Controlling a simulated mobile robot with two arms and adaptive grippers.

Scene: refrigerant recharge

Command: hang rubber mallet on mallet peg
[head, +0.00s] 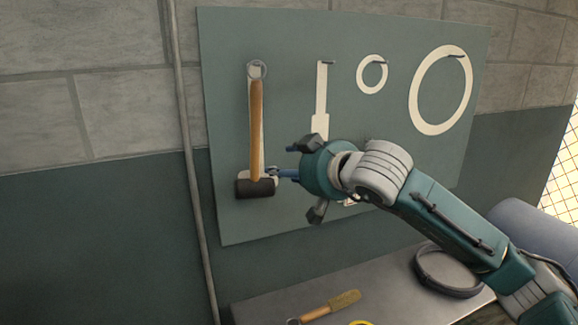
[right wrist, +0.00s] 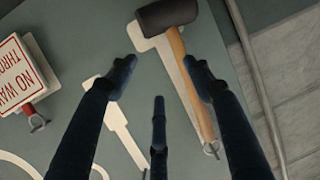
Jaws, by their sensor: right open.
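The rubber mallet (head: 257,130) hangs head down on the grey-green tool board (head: 300,40), over its pale outline. The ring at its handle top (head: 257,69) is at the mallet peg, and the black head (head: 256,188) is at the bottom. In the right wrist view the mallet (right wrist: 188,80) appears inverted, with its ring near the peg (right wrist: 212,148). My right gripper (head: 284,174) is open and empty, just right of the mallet's head. Its fingers also show spread in the right wrist view (right wrist: 159,80), one overlapping the handle; contact cannot be told. My left gripper is out of view.
Pale outlines with pegs, including a small ring (head: 361,75) and large ring (head: 413,92), are empty. A brush (head: 330,307) and dark hoop (head: 446,282) lie on the bench (head: 262,308). A red-edged sign (right wrist: 18,72) and vertical pipe (head: 187,140) flank the mallet.

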